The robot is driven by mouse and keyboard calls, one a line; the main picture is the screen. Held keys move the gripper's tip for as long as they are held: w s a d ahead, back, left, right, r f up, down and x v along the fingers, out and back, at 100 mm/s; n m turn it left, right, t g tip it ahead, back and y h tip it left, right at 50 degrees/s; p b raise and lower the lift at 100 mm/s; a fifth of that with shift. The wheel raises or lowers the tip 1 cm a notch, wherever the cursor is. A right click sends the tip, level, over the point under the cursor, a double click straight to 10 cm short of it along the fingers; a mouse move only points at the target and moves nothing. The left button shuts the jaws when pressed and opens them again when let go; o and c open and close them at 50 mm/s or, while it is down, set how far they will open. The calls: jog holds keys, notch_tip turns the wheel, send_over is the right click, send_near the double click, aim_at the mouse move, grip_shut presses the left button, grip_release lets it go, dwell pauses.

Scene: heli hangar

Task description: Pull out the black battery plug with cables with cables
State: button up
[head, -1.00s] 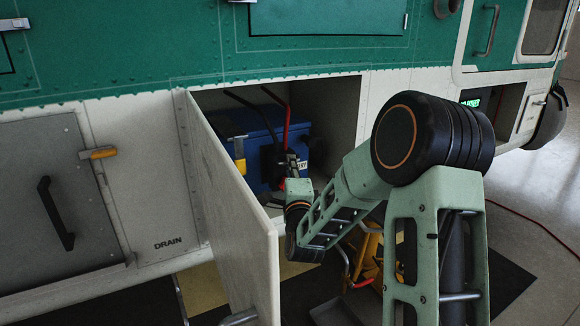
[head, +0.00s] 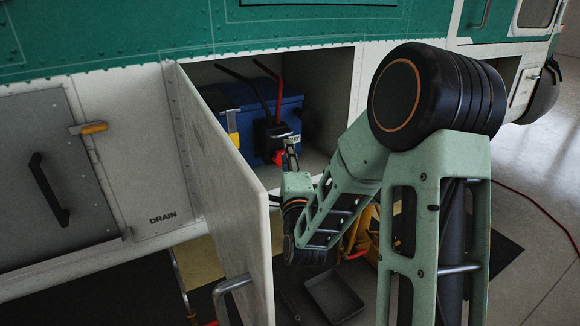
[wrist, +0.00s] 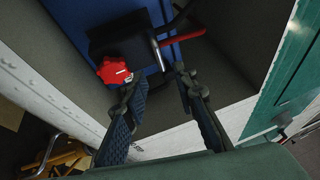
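The black battery plug (head: 266,140) sits against the front of the blue battery (head: 239,139) inside the open bay. A black cable and a red cable (head: 278,98) run up from it, and a red knob (head: 277,158) is at its lower side. In the wrist view the plug (wrist: 112,37) and red knob (wrist: 114,71) lie ahead and left of my gripper. My gripper (wrist: 156,84) is open, its fingers apart with nothing between them. A grey metal bar (wrist: 159,54) on the plug lies just beyond the gap. In the head view my gripper (head: 291,153) is at the plug's right; contact is unclear.
The open bay door (head: 228,195) stands left of my arm. The bay's walls (head: 333,90) enclose the battery. Below are a yellow object (head: 362,235) and a dark tray (head: 333,297) on the floor. A closed grey panel (head: 50,185) is at the left.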

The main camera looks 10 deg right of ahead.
jog(key=s, duration=0.4)
jog(key=shift+s+a+f, duration=0.2)
jog(key=shift+s+f, duration=0.2)
